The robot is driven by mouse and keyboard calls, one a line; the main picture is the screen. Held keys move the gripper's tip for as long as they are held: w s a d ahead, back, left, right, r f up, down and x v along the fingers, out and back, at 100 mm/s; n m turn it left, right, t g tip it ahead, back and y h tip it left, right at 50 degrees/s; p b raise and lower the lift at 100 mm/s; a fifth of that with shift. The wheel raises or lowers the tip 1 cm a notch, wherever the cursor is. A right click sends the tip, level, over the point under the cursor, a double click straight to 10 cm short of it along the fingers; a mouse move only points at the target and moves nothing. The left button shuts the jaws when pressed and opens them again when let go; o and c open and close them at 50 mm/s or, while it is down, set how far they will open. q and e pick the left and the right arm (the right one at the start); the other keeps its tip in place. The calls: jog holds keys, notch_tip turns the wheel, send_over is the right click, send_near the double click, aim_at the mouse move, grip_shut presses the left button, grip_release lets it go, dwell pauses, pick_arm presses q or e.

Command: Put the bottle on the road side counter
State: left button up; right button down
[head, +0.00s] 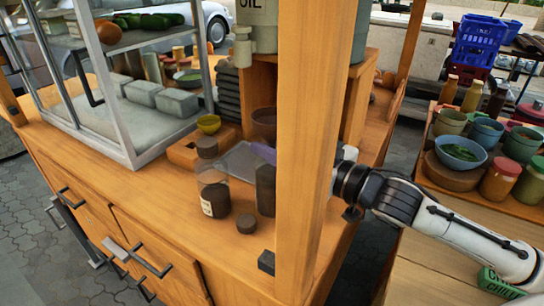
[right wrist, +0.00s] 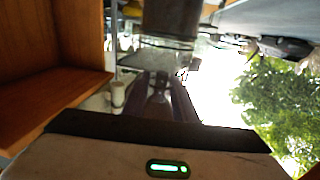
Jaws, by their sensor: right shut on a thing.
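The bottle (head: 212,182) is clear, with a dark cap, dark contents low down and a pale label. It looks upright, over the wooden counter (head: 165,185) near its front edge; whether its base touches is unclear. My right gripper (head: 236,162) comes from the right behind the wooden post, which hides much of it. It is shut on the bottle. In the right wrist view, its fingers (right wrist: 157,88) meet the bottle's clear part (right wrist: 150,58), with the dark part at the top of the picture. My left gripper is out of sight.
The wooden post (head: 308,150) stands in front of my right gripper. Bare counter lies left of the bottle.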

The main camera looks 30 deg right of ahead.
jog(key=shift+f, duration=0.9)
jog(key=c, duration=1.4)
grip_release()
jog(key=shift+f, duration=0.15)
jog(key=shift+c, duration=0.2)
jog(key=shift+s, duration=0.1)
jog(key=v, duration=1.2)
jog(key=shift+p, duration=0.4)
